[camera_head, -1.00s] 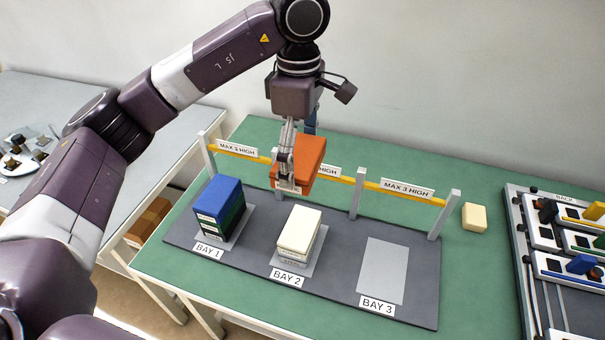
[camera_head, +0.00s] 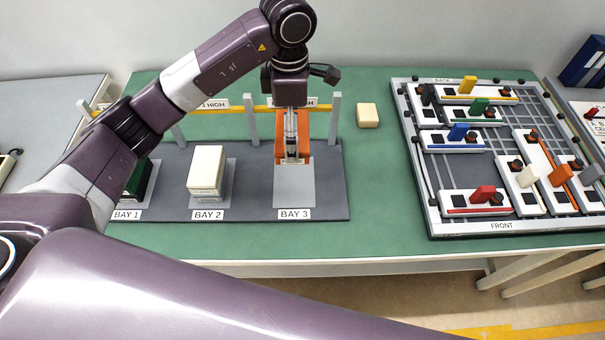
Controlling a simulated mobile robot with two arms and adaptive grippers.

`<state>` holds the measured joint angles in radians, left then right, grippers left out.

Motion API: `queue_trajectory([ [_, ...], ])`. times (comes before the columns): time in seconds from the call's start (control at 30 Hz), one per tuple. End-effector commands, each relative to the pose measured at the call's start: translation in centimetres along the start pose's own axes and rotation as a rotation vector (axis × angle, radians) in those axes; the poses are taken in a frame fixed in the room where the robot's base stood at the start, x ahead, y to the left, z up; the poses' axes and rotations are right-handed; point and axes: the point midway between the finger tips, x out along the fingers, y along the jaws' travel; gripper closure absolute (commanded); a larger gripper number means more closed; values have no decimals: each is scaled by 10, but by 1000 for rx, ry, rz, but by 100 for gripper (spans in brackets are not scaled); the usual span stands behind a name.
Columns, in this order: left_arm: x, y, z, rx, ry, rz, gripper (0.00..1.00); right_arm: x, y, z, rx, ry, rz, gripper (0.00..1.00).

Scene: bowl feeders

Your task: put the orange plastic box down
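My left gripper (camera_head: 291,158) points down and is shut on the orange plastic box (camera_head: 281,152). The box is at the back part of the grey BAY 3 pad (camera_head: 294,192), in line with it. I cannot tell whether its underside touches the pad or hangs above it. The front of the pad is bare. The gripper's fingers cover part of the box. My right gripper is not in view.
A cream stack (camera_head: 206,172) stands in BAY 2. A dark green box (camera_head: 139,180) shows in BAY 1, partly behind my arm. A yellow rail (camera_head: 238,109) with posts runs behind the bays. A cream block (camera_head: 368,116) and a rack tray (camera_head: 433,215) are to the right.

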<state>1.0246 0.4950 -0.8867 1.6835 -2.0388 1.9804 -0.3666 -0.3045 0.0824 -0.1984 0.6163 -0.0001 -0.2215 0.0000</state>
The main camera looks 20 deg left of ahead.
Motion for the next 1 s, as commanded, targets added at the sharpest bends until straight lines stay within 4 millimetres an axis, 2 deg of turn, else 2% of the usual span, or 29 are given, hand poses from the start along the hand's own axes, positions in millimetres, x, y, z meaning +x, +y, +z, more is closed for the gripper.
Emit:
queue_trajectory([
  [0.03, 12, -2, -1, -1, 3, -8, 43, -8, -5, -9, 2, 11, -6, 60],
  [0.17, 47, -2, 0, 1, 3, -6, 42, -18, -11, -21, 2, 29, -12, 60],
  [0.3, 83, -2, -1, 0, 3, -6, 42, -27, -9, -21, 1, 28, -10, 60],
  [0.4, 102, -1, 0, 0, 1, -3, 42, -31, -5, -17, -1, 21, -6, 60],
  [0.67, 129, 0, 0, 0, 0, -3, 42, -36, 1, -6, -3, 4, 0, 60],
  [0.83, 154, 0, 1, 0, 0, -2, 42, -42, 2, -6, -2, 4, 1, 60],
  [1.0, 163, 1, 0, 2, -1, 1, 42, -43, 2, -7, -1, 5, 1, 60],
])
